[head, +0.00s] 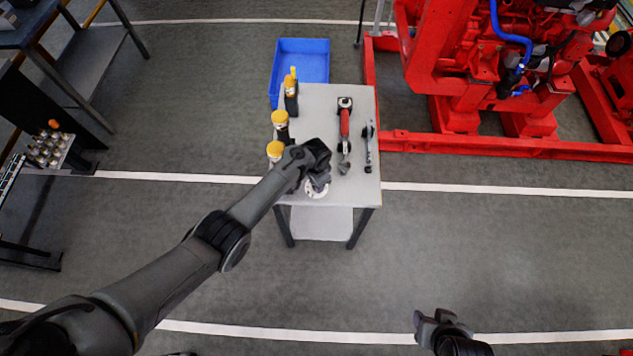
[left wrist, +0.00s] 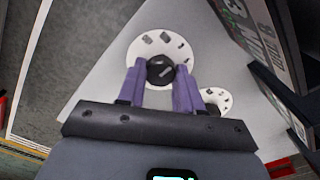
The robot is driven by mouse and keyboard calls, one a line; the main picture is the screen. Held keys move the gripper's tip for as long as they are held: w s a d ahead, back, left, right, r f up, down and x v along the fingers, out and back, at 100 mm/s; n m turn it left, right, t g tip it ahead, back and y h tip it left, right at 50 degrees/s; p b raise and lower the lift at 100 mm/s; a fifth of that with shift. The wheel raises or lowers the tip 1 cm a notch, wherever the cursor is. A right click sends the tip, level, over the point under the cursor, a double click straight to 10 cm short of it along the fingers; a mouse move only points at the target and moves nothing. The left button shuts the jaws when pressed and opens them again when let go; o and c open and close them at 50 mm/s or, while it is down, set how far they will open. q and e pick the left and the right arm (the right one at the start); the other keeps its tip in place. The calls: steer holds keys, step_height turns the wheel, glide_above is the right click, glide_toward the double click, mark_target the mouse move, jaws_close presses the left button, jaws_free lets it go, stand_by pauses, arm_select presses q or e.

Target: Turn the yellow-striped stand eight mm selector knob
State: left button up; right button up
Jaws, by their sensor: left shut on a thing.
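In the left wrist view a black selector knob (left wrist: 160,70) sits at the centre of a white dial disc (left wrist: 160,34) with dark marks around its rim. My left gripper (left wrist: 161,74) has its two purple fingers on either side of this knob and is shut on it. A second white dial (left wrist: 221,96) is partly hidden behind the right finger. In the head view my left gripper (head: 318,180) is over a white dial (head: 312,193) at the table's near end and hides most of it. No yellow stripe or size mark is readable. My right gripper (head: 434,318) is low in the head view, away from the table.
The grey table (head: 325,110) also holds yellow-capped bottles (head: 280,120), a red-and-black tool (head: 344,120) and a dark grey tool (head: 368,145). A blue bin (head: 305,60) is behind it. A red engine frame (head: 500,145) stands right.

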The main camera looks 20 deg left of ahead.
arm_select(q)
steer(key=o, duration=1)
steer(key=shift+o, duration=0.2)
steer(key=shift+r, duration=0.1)
step_height(320, 180, up, 11)
steer(key=p, duration=0.3)
steer(key=shift+f, duration=0.2)
